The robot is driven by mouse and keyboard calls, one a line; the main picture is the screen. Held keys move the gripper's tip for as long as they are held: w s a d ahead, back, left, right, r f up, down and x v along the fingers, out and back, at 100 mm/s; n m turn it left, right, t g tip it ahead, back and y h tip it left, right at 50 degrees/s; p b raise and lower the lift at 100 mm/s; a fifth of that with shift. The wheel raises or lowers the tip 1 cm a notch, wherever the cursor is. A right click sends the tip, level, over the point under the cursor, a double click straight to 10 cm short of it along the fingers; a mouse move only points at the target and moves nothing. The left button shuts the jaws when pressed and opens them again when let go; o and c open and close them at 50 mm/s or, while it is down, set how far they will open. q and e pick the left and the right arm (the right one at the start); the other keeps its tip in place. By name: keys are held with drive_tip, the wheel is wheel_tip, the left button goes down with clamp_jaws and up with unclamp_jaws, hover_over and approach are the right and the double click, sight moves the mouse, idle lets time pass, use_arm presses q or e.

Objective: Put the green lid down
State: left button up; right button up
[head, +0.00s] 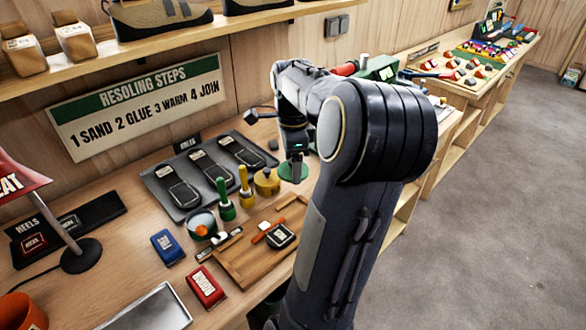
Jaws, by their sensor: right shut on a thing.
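The green lid (286,175) is a round disc at the middle of the head view. It is beside the yellow pot (267,183) and above or on the bench; I cannot tell whether it touches the surface. My right gripper (294,168) points down and is shut on the lid from above, partly hiding its middle. My left gripper is not in view.
A grey tray (160,182) with several dark soles lies behind the tools. A wooden board (234,268) carries a dark block and an orange-handled tool. Blue (167,246) and red (206,287) blocks lie nearer. My right arm hides the bench's right part.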

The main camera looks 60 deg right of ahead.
drive_tip(key=w+d+f+p, duration=0.1)
drive_tip(key=d+f, duration=0.2)
drive_tip(key=d, duration=0.1)
drive_tip(key=w+d+f+p, duration=0.1)
drive_tip(key=w+d+f, duration=0.1)
drive_tip(key=d+f, duration=0.1)
drive_tip(key=w+d+f+p, duration=0.1)
drive_tip(key=w+d+f, duration=0.1)
drive_tip(key=d, duration=0.3)
drive_tip(key=shift+w+f, duration=0.15)
drive_tip(key=shift+f, duration=0.35)
drive_tip(key=shift+w+d+f, duration=0.1)
drive_tip(key=shift+d+f, duration=0.15)
drive_tip(key=shift+f, duration=0.15)
wheel_tip(320, 180, down, 3)
drive_tip(key=shift+d+f, duration=0.1)
drive_tip(key=shift+f, duration=0.15)
drive_tip(key=o, duration=0.9)
drive_tip(key=shift+o, duration=0.3)
